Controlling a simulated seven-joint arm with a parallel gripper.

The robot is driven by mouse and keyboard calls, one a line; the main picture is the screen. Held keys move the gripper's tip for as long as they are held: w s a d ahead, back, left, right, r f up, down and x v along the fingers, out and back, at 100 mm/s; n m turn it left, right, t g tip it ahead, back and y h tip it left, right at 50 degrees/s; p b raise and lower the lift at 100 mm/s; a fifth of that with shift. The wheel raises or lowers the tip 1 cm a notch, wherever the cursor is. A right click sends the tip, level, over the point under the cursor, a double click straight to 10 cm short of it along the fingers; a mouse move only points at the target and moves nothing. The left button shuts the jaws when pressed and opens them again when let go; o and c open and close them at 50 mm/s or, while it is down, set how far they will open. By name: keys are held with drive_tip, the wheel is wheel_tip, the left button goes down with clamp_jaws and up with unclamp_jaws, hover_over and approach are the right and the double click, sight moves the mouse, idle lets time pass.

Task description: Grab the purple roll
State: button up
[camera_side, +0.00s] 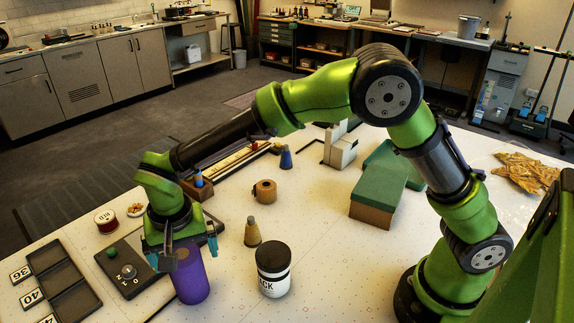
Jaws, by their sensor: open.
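The purple roll (192,280) stands upright on the white table, near its front edge and left of centre. It is a purple cylinder, and my gripper hides part of its top. My gripper (182,256) points down at the roll's upper end. It is open, with its teal-tipped fingers apart, one to the left and one to the right of the roll's top in this view. I cannot tell whether the fingers touch the roll or how far down they reach around it.
A white jar with a black lid (273,270) and a tan cone spool (252,233) stand right of the roll. A dark control box (125,268) and a dark sorting tray (60,285) lie left. A green-lidded box (378,190) stands farther right.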

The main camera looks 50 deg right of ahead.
drive_tip(key=f, duration=0.5)
drive_tip(key=shift+w+a+f, duration=0.1)
drive_tip(key=shift+w+a, duration=0.05)
drive_tip(key=shift+w, duration=0.15)
drive_tip(key=shift+c, duration=0.2)
drive_tip(key=c, duration=1.1)
